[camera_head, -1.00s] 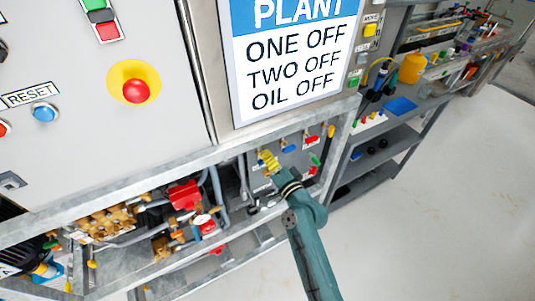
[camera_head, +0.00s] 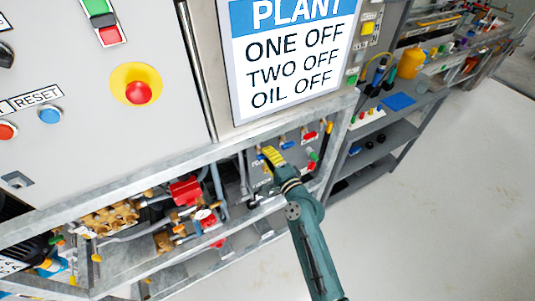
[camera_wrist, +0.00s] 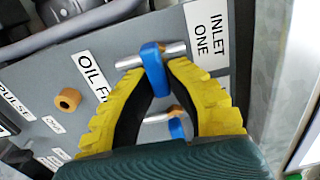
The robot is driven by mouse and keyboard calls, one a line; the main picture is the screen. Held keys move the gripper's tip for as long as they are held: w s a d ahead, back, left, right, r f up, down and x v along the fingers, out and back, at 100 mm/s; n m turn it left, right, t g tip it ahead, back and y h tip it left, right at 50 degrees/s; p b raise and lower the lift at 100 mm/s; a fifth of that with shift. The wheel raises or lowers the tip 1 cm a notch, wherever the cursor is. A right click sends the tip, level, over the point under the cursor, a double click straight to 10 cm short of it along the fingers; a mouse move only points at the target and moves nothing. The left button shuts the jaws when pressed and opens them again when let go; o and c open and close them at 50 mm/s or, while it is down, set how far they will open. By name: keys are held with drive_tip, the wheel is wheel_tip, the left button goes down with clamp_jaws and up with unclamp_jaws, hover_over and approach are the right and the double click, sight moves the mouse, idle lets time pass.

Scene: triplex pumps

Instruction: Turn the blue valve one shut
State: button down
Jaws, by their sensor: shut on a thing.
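In the wrist view, a blue valve handle (camera_wrist: 154,68) sits on a metal stem beside the INLET ONE label (camera_wrist: 217,36). My gripper (camera_wrist: 162,74), with yellow ribbed fingers, is shut on this blue handle near its lower end. A second blue handle (camera_wrist: 177,128) shows between the fingers, farther down the panel. In the head view, my gripper (camera_head: 269,154) reaches the valve panel under the PLANT sign, and its fingers mostly hide the held handle. Another blue handle (camera_head: 288,145) shows to its right.
A red handle (camera_head: 310,136) is farther right on the panel. A metal frame rail (camera_head: 240,137) runs above the opening. Red and brass pump parts (camera_head: 185,190) lie to the left. A tan knob (camera_wrist: 68,99) sticks out of the panel. Open floor (camera_head: 430,220) lies at right.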

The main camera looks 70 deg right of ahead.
drive_tip(key=shift+f, duration=0.2)
drive_tip(key=c, duration=1.1)
unclamp_jaws()
drive_tip(key=shift+r, duration=0.15)
drive_tip(key=shift+o, duration=0.2)
drive_tip(key=v, duration=1.2)
